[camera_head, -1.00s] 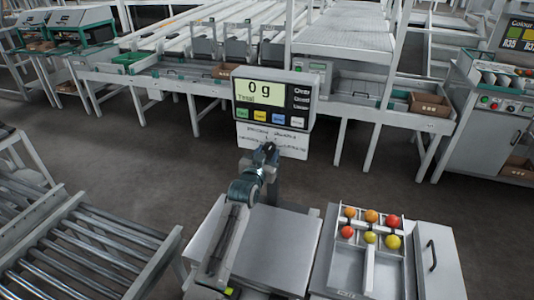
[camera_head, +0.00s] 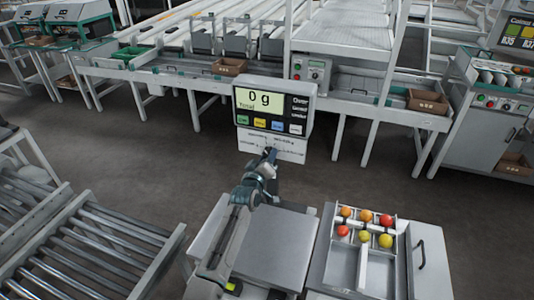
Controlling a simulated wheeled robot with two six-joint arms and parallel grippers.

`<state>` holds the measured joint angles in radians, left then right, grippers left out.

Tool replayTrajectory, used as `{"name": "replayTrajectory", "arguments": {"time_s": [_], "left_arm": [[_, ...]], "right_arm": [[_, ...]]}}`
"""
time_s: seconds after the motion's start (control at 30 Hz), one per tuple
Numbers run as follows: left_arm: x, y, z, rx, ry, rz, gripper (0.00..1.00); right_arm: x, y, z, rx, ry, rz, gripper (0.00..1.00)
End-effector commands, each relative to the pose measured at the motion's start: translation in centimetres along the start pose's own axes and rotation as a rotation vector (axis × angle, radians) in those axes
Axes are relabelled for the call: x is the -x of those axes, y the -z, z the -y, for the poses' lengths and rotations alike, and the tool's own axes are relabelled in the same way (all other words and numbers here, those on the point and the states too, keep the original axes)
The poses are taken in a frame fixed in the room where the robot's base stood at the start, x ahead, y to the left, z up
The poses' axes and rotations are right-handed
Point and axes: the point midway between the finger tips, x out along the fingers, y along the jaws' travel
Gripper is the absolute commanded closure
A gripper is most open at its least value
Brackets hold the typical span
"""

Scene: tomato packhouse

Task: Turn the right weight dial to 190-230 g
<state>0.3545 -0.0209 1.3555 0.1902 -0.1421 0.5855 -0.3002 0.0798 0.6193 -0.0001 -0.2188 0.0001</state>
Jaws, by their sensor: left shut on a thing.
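My left gripper (camera_head: 269,154) is at the end of the arm rising from the bottom centre. It is small and dark, in front of the lower edge of the white label plate (camera_head: 271,143) under the scale display (camera_head: 274,107), which reads 0 g. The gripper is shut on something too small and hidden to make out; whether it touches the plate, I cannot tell. No weight dial shows clearly. A grey control box (camera_head: 310,68) with small red controls is on the grading line behind. My right gripper is not in view.
The scale's metal platform (camera_head: 280,248) is right of my arm. A tray (camera_head: 337,273) with several red, orange and yellow tomatoes stands farther right. A roller conveyor (camera_head: 85,255) fills the lower left. Open floor (camera_head: 120,155) separates these from the grading line.

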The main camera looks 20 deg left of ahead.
Motion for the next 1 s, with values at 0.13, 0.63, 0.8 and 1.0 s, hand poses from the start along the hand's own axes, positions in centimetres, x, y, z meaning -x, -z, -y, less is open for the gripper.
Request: {"name": "replayTrajectory", "arguments": {"time_s": [0.13, 0.63, 0.8, 1.0], "left_arm": [[0.0, 0.2, -0.2, 0.140, 0.002, 0.002, 0.82], [0.0, 0.0, -0.1, 0.579, 0.002, 0.001, 0.82], [0.0, 0.0, -0.1, 0.681, 0.002, 0.001, 0.82], [0.0, 0.0, -0.1, 0.756, 0.002, 0.001, 0.82]], "right_arm": [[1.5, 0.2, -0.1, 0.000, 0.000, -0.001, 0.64], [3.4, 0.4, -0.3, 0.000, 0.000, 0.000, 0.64], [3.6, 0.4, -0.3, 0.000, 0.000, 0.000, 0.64], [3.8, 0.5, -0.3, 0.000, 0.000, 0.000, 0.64]]}}
